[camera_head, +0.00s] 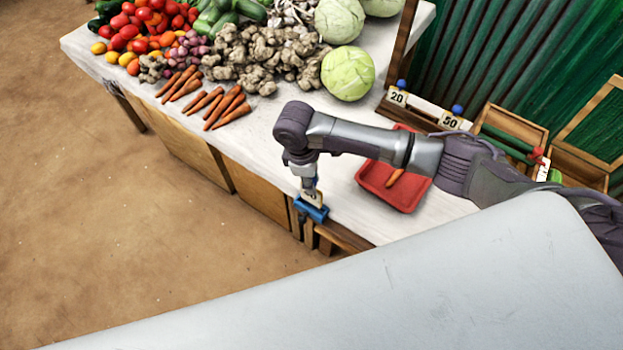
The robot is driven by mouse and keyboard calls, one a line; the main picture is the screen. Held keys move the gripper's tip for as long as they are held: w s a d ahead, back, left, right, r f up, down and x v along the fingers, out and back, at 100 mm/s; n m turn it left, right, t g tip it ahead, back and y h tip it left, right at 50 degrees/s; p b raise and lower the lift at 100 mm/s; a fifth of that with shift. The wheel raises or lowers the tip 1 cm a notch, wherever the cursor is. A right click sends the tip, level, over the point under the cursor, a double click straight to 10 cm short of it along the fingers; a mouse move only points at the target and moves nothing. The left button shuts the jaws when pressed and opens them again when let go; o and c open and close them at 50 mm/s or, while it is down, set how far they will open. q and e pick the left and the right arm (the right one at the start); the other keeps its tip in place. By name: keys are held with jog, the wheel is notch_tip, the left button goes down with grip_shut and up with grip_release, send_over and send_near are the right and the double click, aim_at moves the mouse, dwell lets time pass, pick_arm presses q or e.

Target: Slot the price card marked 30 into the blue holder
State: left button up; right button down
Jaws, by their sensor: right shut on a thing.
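The blue holder (318,214) stands at the front edge of the white counter, below my right gripper. My right gripper (311,188) points down and is shut on a small pale price card (314,198). The card is upright, right at the top of the blue holder. I cannot tell whether its lower edge is in the slot or just above it. The card's number is too small and too covered to read. My left gripper is out of view.
A red tray (407,207) with a carrot lies behind my right arm. Cards marked 20 (397,96) and 50 (450,121) stand at the back. Carrots (228,108), ginger and cabbages (348,73) fill the far counter. The counter left of the holder is clear.

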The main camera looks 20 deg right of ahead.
jog(key=shift+f, duration=0.15)
dwell(0.4)
jog(key=shift+f+b, duration=0.35)
jog(key=shift+f, duration=1)
jog(key=r+m+p, duration=0.1)
jog(key=r, duration=0.2)
jog(key=r+m+p, duration=0.1)
jog(key=r, duration=0.3)
jog(key=d+r+m+p, duration=0.1)
jog(key=r, duration=0.3)
jog(key=shift+m+y, duration=0.3)
jog(key=s+d+r+m+b, duration=0.25)
jog(key=s+r+m, duration=0.3)
jog(key=r, duration=0.35)
jog(key=w+a+f+n, duration=0.1)
jog(key=w+f+n, duration=0.1)
jog(key=f, duration=0.5)
jog(key=w+a+f+n+b, duration=0.1)
jog(key=f+n, duration=0.3)
jog(key=f, duration=0.3)
jog(key=w+a+f+n+b, duration=0.1)
jog(key=w+f+n, duration=0.1)
jog(key=f, duration=0.5)
jog(key=shift+w+a+f+n, duration=0.15)
jog(key=shift+w+a+n, duration=0.15)
jog(key=shift+n, duration=0.45)
